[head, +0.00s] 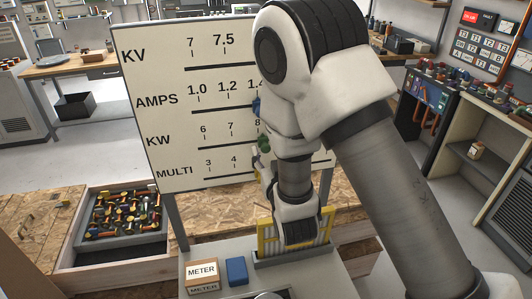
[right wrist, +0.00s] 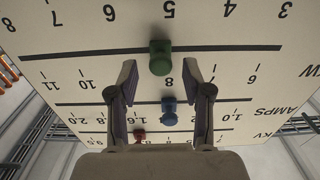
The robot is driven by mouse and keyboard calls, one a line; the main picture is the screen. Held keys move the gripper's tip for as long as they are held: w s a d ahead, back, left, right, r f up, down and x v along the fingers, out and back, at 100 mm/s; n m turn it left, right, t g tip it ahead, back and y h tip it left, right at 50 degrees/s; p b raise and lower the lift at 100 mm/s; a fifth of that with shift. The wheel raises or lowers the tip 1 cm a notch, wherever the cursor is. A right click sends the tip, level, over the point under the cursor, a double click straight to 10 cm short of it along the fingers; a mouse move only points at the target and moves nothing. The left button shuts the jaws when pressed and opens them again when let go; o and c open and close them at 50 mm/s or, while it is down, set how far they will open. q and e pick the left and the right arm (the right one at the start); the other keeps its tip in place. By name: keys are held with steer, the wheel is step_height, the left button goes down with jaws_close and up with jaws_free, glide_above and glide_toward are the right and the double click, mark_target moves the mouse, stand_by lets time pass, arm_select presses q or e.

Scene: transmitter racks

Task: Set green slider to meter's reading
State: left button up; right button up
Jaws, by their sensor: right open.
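The white board (head: 160,80) has scales labelled KV, AMPS, KW and MULTI. The green slider (right wrist: 160,57) is on the KW line, close to the 8 mark; in the head view the green slider (head: 264,143) shows just left of my right arm. My right gripper (right wrist: 159,78) is open and empty, its fingers apart on either side of the green slider's column, tips just short of it in the picture. My right arm hides the board's right part in the head view. A box labelled METER (head: 202,270) stands at the front; no reading is legible. My left gripper is out of view.
A blue slider (right wrist: 168,105) on the AMPS line and a red slider (right wrist: 139,134) on the KV line are close to the fingers. A blue block (head: 237,271) is beside the METER box. A tray of parts (head: 122,250) is at left.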

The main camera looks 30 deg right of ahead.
steer(key=x, duration=0.2)
steer(key=shift+w+d+r+p, duration=0.1)
steer(key=shift+w+d+p, duration=0.05)
steer(key=shift+w+p, duration=0.15)
steer(key=shift+w, duration=0.15)
